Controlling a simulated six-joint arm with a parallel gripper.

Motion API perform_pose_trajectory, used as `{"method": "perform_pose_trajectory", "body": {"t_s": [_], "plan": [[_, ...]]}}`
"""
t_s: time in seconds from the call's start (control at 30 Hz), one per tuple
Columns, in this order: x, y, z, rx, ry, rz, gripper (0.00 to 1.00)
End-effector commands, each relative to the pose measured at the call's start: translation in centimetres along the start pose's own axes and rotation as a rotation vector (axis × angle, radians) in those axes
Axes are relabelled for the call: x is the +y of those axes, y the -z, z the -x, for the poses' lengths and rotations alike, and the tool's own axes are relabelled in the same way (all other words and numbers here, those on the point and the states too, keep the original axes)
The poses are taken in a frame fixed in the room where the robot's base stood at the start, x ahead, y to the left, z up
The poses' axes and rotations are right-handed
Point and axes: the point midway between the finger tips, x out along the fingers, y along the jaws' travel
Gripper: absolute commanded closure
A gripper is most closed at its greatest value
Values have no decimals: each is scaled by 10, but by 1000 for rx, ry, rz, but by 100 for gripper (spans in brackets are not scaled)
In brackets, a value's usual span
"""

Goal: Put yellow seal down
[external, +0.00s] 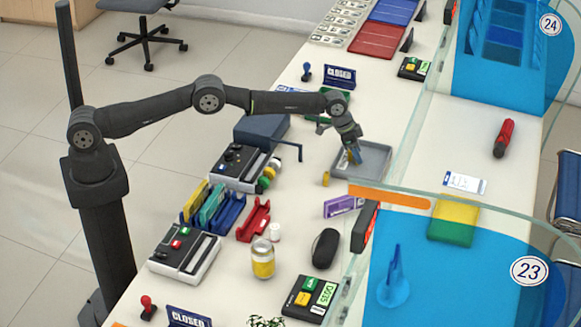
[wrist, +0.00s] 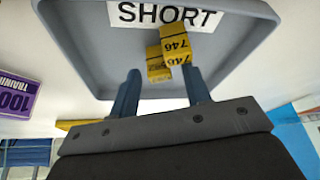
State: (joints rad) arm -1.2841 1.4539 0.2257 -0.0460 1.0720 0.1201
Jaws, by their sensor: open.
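Two small yellow seals marked 746 show in the wrist view, one farther (wrist: 180,44) and one nearer (wrist: 157,72), touching or overlapping in the picture. They appear inside the grey tray (wrist: 85,45), which bears a label reading SHORT (wrist: 165,14). The tray also shows in the external view (external: 378,158). My gripper (wrist: 161,90) is open, its two blue fingers apart, with the nearer seal showing between and beyond the tips. In the external view my gripper (external: 354,156) is low at the tray's left part and largely hides the seals. Contact with the fingers cannot be told.
Another small yellow item (external: 326,178) stands on the counter left of the tray. A glass screen (external: 410,125) rises just right of the tray. A dark blue box (external: 266,130) stands to the left.

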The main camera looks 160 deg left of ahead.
Motion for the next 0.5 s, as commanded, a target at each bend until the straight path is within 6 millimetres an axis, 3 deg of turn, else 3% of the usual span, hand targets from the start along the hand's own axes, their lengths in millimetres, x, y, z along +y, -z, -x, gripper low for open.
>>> {"method": "perform_pose_trajectory", "body": {"t_s": [0.5], "plan": [[0, 0, 77, 2, 0, 0, 57]]}}
